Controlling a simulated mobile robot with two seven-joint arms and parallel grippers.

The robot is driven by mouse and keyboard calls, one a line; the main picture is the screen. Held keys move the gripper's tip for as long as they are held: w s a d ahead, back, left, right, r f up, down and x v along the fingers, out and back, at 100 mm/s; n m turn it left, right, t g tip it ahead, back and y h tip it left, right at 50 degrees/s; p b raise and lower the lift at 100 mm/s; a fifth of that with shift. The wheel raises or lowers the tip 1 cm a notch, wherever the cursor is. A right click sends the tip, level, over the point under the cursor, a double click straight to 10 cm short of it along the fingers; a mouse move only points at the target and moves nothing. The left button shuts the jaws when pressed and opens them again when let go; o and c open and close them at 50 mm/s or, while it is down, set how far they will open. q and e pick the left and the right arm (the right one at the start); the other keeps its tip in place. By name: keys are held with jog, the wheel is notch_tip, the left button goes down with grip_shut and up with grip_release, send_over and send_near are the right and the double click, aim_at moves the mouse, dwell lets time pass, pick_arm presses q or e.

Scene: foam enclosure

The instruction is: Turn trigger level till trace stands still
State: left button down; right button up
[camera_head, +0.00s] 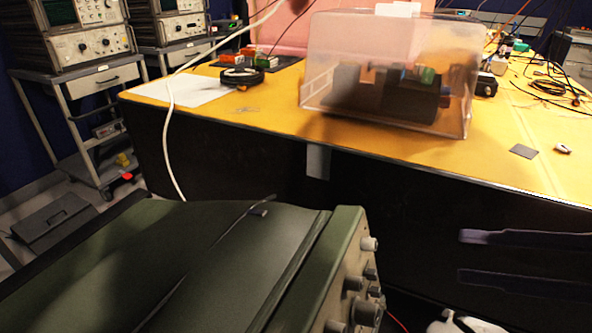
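A green instrument case (190,265), seen from above and behind, fills the lower left, close to me. Its front panel (345,270) faces right and shows edge-on, with several grey knobs (353,284) sticking out. I cannot tell which knob is the trigger level. The screen and any trace are hidden by this angle. A white and black part of my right gripper or wrist (465,325) shows at the bottom edge, right of the knobs and apart from the visible ones. Its fingertips are not clear. My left gripper is not in view.
A yellow-topped bench (260,115) stands behind, with a clear plastic cover (390,75) over dark equipment. Two dark bars (525,238) show at the right. A cart with instruments (85,45) stands at the left. A white cable (168,130) hangs down behind the case.

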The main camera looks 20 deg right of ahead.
aim_at(376, 245)
jog(key=b+x, duration=0.2)
jog(key=x, duration=0.6)
jog(key=shift+w+a, duration=0.15)
jog(key=c, duration=0.4)
grip_shut()
